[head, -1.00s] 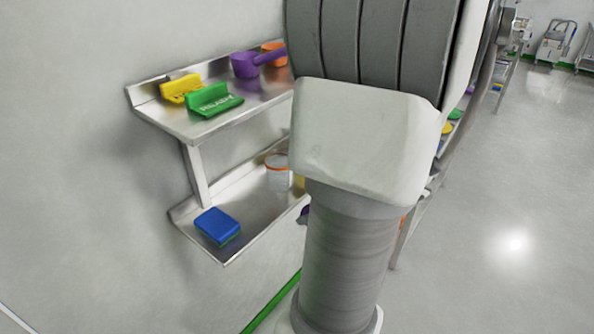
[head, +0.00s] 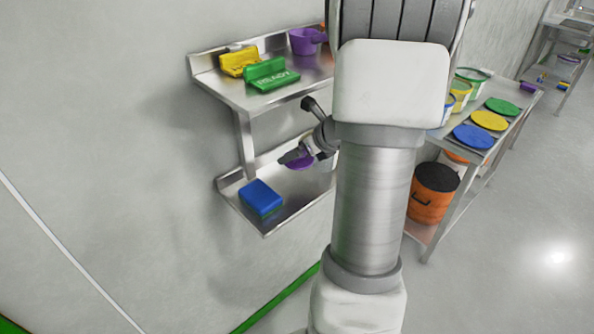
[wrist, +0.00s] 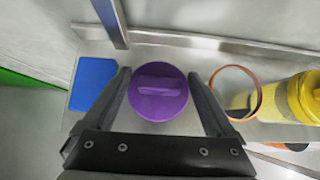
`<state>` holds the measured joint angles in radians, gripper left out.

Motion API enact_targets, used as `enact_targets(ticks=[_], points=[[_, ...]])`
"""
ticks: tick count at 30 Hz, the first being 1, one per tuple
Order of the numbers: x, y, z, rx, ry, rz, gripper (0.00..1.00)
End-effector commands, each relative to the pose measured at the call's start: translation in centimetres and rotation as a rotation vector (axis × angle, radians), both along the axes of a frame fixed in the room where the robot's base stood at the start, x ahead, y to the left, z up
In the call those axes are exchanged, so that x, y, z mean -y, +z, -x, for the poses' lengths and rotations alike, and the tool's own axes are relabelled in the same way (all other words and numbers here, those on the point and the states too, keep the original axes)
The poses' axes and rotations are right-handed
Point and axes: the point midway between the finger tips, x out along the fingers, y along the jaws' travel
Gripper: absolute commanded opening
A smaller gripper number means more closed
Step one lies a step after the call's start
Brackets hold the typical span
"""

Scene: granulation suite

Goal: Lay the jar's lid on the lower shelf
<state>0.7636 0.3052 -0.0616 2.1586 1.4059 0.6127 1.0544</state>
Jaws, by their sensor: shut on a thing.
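The purple round lid (wrist: 158,92), with a raised bar across its top, sits between the two fingers of my gripper (wrist: 157,76), which is shut on it. In the head view my gripper (head: 297,156) holds the lid (head: 302,164) over the lower shelf (head: 272,226), right of a blue block. I cannot tell whether the lid touches the shelf. A clear open jar with an orange rim (wrist: 236,92) stands on the shelf just right of my right finger. In the head view the jar is mostly hidden behind my gripper and arm.
The blue block (wrist: 93,84) lies close left of my left finger. A yellow container (wrist: 292,97) stands right of the jar. A side bench with coloured lids (head: 474,136) stands right.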

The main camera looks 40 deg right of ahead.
Motion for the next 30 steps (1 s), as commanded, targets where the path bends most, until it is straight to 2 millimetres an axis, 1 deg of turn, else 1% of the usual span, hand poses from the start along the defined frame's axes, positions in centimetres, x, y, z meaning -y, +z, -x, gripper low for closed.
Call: enact_targets(ticks=[2,8,12,15,19,25,29,30], points=[[0.0,-1.4,-0.2,-0.003,-0.003,-0.004,0.38],[0.0,-2.8,-0.1,-0.001,-0.002,-0.002,0.38],[0.0,-5.3,-0.1,-0.003,-0.004,-0.003,0.38],[0.0,-6.7,-0.1,-0.002,-0.002,-0.002,0.38],[0.0,-7.1,-0.5,0.0,-0.001,-0.001,0.38],[0.0,-7.0,-0.5,0.0,0.0,0.0,0.38],[0.0,-7.4,-0.5,0.0,0.0,0.0,0.38],[0.0,-7.3,-0.5,0.0,0.0,0.0,0.94]])
